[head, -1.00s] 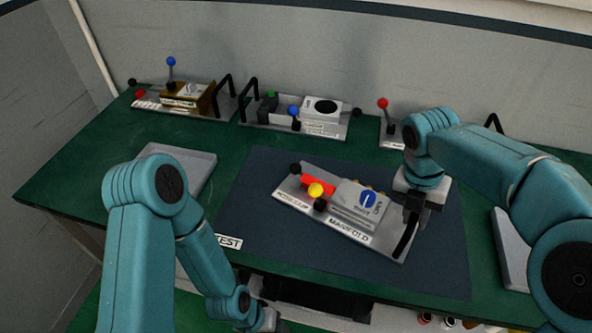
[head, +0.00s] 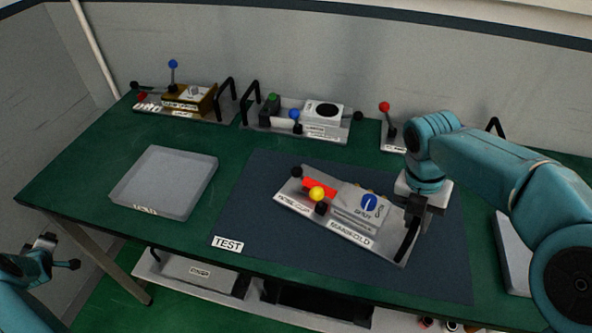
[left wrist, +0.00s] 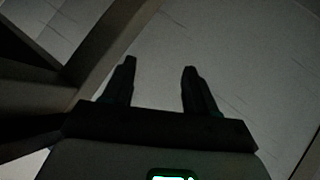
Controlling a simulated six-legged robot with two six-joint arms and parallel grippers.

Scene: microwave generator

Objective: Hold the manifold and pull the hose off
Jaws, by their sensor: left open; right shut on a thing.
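The manifold (head: 362,210) is a grey block with a blue round dial, on a metal plate labelled MANIFOLD on the dark mat. Left of it on the same plate are a red part (head: 320,186), a yellow knob (head: 317,194) and black knobs, with a label that seems to read HOSE CLIP. The hose itself I cannot make out clearly. My right gripper (head: 412,218) is shut on the black handle (head: 407,240) at the plate's right end. My left gripper (head: 60,253) is low at the left, off the table; in the left wrist view it is open and empty (left wrist: 160,85).
The dark mat (head: 255,215) bears a TEST label. An empty grey tray (head: 165,182) lies left of it, and another tray (head: 511,250) at the right. Several knobbed units stand along the back.

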